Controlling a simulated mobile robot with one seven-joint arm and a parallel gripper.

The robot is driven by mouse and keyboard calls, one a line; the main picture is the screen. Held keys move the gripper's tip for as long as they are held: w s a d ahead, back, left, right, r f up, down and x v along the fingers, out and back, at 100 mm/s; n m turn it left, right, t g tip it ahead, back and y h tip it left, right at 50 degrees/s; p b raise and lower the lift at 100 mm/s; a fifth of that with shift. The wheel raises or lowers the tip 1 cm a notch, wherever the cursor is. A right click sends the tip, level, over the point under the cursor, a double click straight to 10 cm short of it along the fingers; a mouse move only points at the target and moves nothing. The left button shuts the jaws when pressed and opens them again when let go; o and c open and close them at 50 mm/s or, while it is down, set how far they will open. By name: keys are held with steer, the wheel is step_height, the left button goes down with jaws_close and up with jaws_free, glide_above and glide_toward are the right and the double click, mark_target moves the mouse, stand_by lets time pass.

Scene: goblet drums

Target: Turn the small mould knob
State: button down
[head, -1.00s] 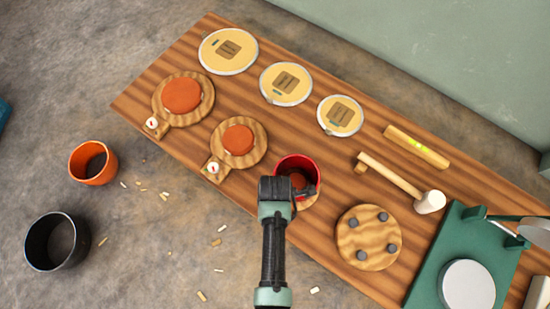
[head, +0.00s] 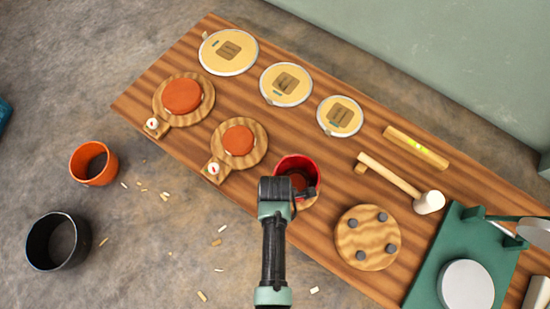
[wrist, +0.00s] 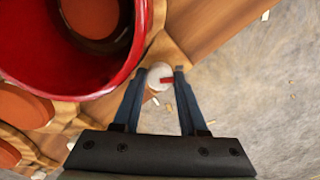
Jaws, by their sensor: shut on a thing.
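The small mould's wooden base (wrist: 168,48) shows in the wrist view, with its round white knob (wrist: 155,77) at the handle end. The knob has a red pointer that points right. My gripper (wrist: 161,72) is shut on the knob, one dark blue finger on each side. A red vessel (wrist: 141,40) stands over the small mould, just up and left of the fingers. In the head view the vessel (head: 282,164) is partly covered by my arm, which also hides the knob and fingertips.
Two larger wooden moulds with orange discs (head: 182,95) (head: 238,139) lie left on the bench (head: 330,165). Behind are several round drum heads (head: 228,52). A mallet (head: 395,178), pegged wooden disc (head: 366,239) and green stand (head: 433,260) are right. Orange (head: 82,168) and black (head: 45,255) vessels stand on the floor.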

steer(key=m+p, duration=0.4)
steer(key=shift+r+m, duration=0.2)
steer(key=shift+m, duration=0.1)
steer(key=m+p, duration=0.2)
steer(key=m, duration=0.4)
steer(key=shift+f+p, duration=0.1)
steer(key=shift+p, duration=0.3)
steer(key=m+p, duration=0.1)
steer(key=m, duration=0.5)
steer(key=shift+f+m, duration=0.1)
steer(key=shift+m, duration=0.2)
steer(key=m+p, duration=0.1)
steer(key=m, duration=0.4)
steer(key=shift+m, duration=0.3)
steer(key=shift+c, duration=2.3)
jaws_free()
